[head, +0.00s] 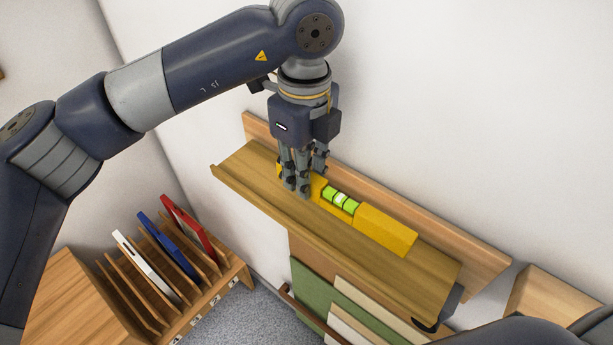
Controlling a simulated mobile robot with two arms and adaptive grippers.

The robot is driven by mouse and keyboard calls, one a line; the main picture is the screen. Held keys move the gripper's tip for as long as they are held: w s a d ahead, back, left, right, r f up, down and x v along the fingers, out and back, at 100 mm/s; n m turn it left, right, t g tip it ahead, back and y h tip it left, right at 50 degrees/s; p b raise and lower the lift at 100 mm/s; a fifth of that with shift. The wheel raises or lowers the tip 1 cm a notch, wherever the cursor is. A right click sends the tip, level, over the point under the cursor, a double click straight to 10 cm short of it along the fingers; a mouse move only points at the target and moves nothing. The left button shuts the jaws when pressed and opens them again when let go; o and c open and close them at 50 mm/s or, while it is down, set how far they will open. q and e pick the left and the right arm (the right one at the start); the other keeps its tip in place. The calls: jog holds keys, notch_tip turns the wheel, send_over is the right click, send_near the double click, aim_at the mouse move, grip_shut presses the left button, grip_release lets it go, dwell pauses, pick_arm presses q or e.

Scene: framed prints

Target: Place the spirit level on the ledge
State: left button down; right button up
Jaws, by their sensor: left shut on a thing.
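The spirit level (385,232) is a yellow bar with a green vial in its middle. It lies lengthwise along the wooden ledge (245,180) on the wall, and appears to rest on it or be just above it; I cannot tell which. My left gripper (303,184) points down from above and is shut on the level's left part. Its fingers hide some of that end. My right gripper is not in view; a dark arm part of mine shows at the bottom right.
A slotted wooden rack (213,300) at lower left holds a white frame (146,265), a blue frame (168,246) and a red frame (189,227). Green and cream panels (322,300) stand below the ledge. A wooden box (545,298) is at lower right. The ledge's right end is bare.

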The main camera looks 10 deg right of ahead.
pick_arm(q)
jog(key=shift+w+d+p, duration=0.25)
jog(key=shift+d+p, duration=0.05)
notch_tip(320, 180, down, 3)
jog(key=shift+r+p, duration=0.2)
jog(key=shift+p, duration=0.5)
jog(key=shift+f, duration=0.6)
jog(key=c, duration=1.4)
grip_release()
jog(key=shift+c, duration=0.2)
